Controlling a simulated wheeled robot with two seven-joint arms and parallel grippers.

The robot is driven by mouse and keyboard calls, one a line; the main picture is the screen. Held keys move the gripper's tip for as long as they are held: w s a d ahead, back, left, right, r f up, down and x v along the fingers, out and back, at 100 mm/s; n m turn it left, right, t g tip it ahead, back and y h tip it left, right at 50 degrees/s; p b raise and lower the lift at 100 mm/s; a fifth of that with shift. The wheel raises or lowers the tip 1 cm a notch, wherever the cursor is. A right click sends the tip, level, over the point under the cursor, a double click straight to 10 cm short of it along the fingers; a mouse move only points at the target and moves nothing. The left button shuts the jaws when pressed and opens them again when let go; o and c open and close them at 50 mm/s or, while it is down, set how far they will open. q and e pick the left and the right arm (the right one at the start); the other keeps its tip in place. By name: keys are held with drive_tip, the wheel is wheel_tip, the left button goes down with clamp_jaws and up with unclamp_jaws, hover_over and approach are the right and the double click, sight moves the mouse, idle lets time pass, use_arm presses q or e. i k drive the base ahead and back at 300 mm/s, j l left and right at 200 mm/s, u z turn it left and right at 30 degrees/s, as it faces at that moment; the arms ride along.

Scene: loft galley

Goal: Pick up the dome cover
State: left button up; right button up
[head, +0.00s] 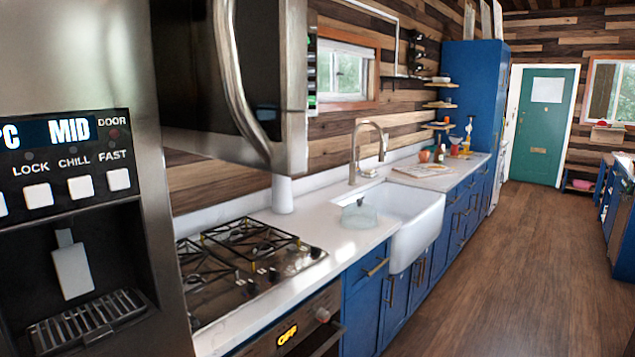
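A pale, translucent greenish dome cover (359,216) with a small dark knob on top is in the middle of the head view. It appears to sit at the near-left edge of the white sink (421,210), where the sink meets the white countertop (325,236). I cannot tell whether it rests on the counter or on the sink rim. Neither of my grippers is in view.
A gas cooktop (240,258) lies nearer on the counter, under a microwave (225,75). A fridge (90,200) fills the left foreground. A faucet (356,150) rises behind the sink. The wooden floor (510,260) to the right is clear.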

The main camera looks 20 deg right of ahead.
sight(359, 216)
drive_tip(key=i+l, duration=0.25)
drive_tip(key=l, duration=0.2)
drive_tip(key=i+l, duration=0.3)
drive_tip(key=l, duration=0.2)
drive_tip(key=i+l, duration=0.25)
drive_tip(key=l, duration=0.2)
drive_tip(key=i+l, duration=0.25)
drive_tip(key=l, duration=0.2)
drive_tip(key=z, duration=0.05)
